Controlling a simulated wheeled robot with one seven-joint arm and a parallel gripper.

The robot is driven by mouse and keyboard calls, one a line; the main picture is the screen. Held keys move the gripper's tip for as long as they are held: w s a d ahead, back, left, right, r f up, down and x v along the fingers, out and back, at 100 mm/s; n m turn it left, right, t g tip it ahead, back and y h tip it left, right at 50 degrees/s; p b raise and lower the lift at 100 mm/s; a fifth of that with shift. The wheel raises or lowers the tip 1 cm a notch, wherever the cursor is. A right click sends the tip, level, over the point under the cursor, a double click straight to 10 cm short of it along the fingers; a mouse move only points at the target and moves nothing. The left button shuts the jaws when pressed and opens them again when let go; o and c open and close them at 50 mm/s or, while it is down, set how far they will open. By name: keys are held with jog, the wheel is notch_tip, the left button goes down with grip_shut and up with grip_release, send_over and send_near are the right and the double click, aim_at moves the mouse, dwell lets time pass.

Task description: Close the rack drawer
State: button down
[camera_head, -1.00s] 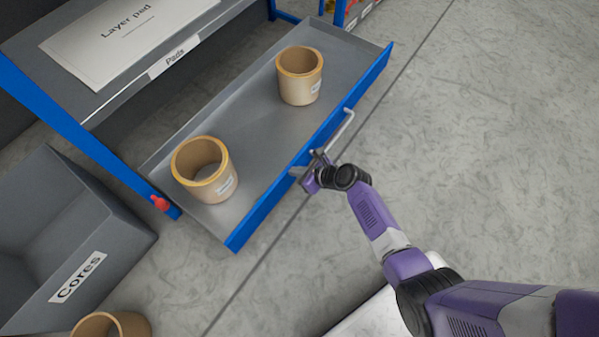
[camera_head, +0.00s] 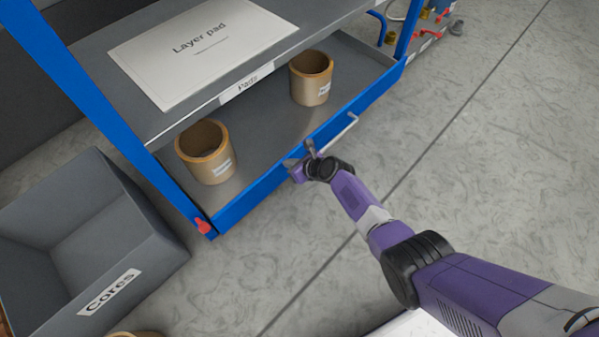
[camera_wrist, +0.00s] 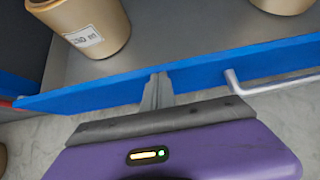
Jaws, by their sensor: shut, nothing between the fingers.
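The rack drawer (camera_head: 262,122) is a grey tray with a blue front, low in the blue-framed rack. It sits mostly under the shelf, its front near the rack's front posts; I cannot tell whether any gap is left. Two tan cores stand upright in it, one at left (camera_head: 205,168) and one at right (camera_head: 311,92). My gripper (camera_head: 301,158) is shut and empty, at the drawer's outer face near the left end of the bar handle (camera_head: 342,127). In the wrist view its fingertips (camera_wrist: 158,82) meet the blue front (camera_wrist: 90,97), left of the handle (camera_wrist: 275,85).
A grey bin labelled Cores (camera_head: 150,235) stands on the floor left of the rack. A shelf with a layer pad (camera_head: 190,55) is above the drawer. A red piece (camera_head: 203,226) sits at the left post.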

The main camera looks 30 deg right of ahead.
aim_at(284, 157)
jog(key=shift+w+a, duration=0.25)
jog(key=shift+w, duration=0.35)
jog(key=shift+w+a, duration=0.2)
jog(key=shift+w, duration=0.4)
jog(key=shift+w+r, duration=0.15)
jog(key=shift+w, duration=0.1)
jog(key=shift+w+a+r, duration=0.1)
jog(key=s+d+r+p, duration=0.4)
jog(key=s+r+p, duration=0.2)
jog(key=s+p, duration=0.3)
jog(key=s, duration=0.2)
jog(key=shift+s, duration=0.3)
jog(key=shift+d, duration=0.1)
